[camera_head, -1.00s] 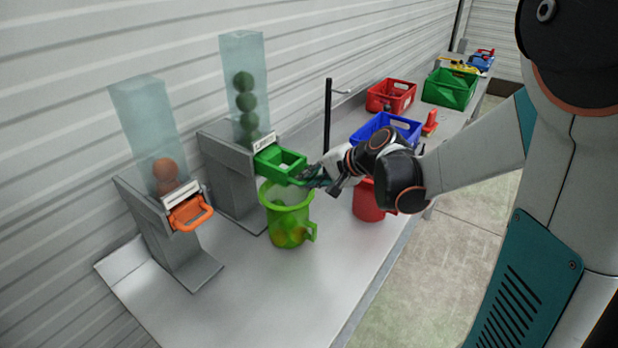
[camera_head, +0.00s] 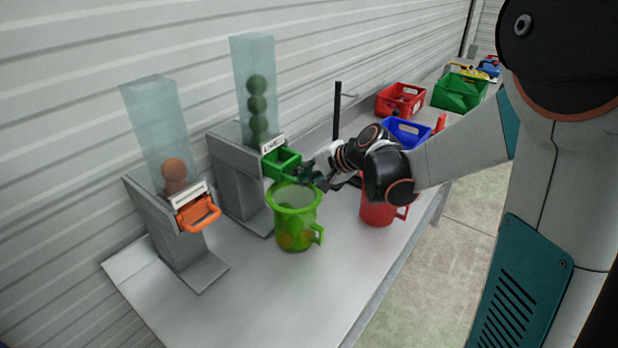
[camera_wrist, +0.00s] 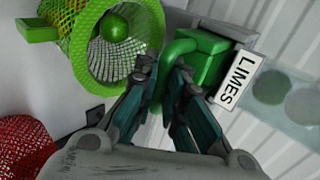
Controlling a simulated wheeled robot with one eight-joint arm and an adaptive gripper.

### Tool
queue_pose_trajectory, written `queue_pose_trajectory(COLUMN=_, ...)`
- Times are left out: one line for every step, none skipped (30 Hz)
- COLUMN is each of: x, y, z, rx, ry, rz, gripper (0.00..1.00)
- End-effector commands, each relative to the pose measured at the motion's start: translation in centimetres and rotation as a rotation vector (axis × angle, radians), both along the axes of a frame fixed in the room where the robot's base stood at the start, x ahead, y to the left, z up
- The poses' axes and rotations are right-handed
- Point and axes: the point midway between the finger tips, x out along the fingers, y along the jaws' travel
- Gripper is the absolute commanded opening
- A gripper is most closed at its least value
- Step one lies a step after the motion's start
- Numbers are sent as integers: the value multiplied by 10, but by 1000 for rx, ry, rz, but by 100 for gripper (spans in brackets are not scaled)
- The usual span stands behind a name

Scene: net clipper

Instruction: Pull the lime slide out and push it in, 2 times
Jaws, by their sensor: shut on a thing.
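The green lime slide (camera_head: 283,163) sticks partly out of the front of the grey lime dispenser (camera_head: 238,172), under its label. The wrist view shows the slide (camera_wrist: 203,62) beside the LIMES label (camera_wrist: 238,82). My gripper (camera_head: 312,176) is at the slide's outer end. In the wrist view my gripper (camera_wrist: 162,75) is shut on the slide's green handle (camera_wrist: 174,100). Green balls (camera_head: 258,104) are stacked in the clear tube above. A green mesh jug (camera_head: 295,225) stands below the slide, and a green ball (camera_wrist: 115,27) shows inside it.
An orange slide (camera_head: 197,213) on a second dispenser is at the left. A red jug (camera_head: 376,205) stands under my arm. Blue (camera_head: 407,132), red (camera_head: 400,99) and green (camera_head: 459,90) crates are farther back, near a black post (camera_head: 336,115).

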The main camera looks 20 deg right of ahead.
Motion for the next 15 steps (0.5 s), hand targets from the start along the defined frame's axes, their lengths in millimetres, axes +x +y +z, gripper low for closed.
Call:
queue_pose_trajectory(x=5, y=0, z=1, rx=0, ry=-3, rz=-4, gripper=0)
queue_pose_trajectory(x=6, y=1, z=1, rx=0, ry=-3, rz=-4, gripper=0)
queue_pose_trajectory(x=8, y=3, z=1, rx=0, ry=-3, rz=-4, gripper=0)
queue_pose_trajectory(x=10, y=4, z=1, rx=1, ry=-3, rz=-3, gripper=0)
queue_pose_trajectory(x=11, y=6, z=1, rx=1, ry=-3, rz=-3, gripper=0)
queue_pose_trajectory(x=13, y=7, z=1, rx=0, ry=-4, rz=-2, gripper=0)
queue_pose_trajectory(x=15, y=8, z=1, rx=0, ry=-4, rz=-2, gripper=0)
queue_pose_trajectory(x=17, y=9, z=1, rx=0, ry=-4, rz=-2, gripper=0)
queue_pose_trajectory(x=19, y=10, z=1, rx=1, ry=-3, rz=-3, gripper=0)
queue_pose_trajectory(x=20, y=11, z=1, rx=1, ry=-4, rz=-4, gripper=0)
queue_pose_trajectory(x=22, y=12, z=1, rx=1, ry=-4, rz=-4, gripper=0)
queue_pose_trajectory(x=24, y=14, z=1, rx=1, ry=-4, rz=-4, gripper=0)
queue_pose_trajectory(x=26, y=15, z=1, rx=1, ry=-4, rz=-4, gripper=0)
queue_pose_trajectory(x=27, y=16, z=1, rx=1, ry=-4, rz=-4, gripper=0)
queue_pose_trajectory(x=29, y=17, z=1, rx=1, ry=-4, rz=-3, gripper=0)
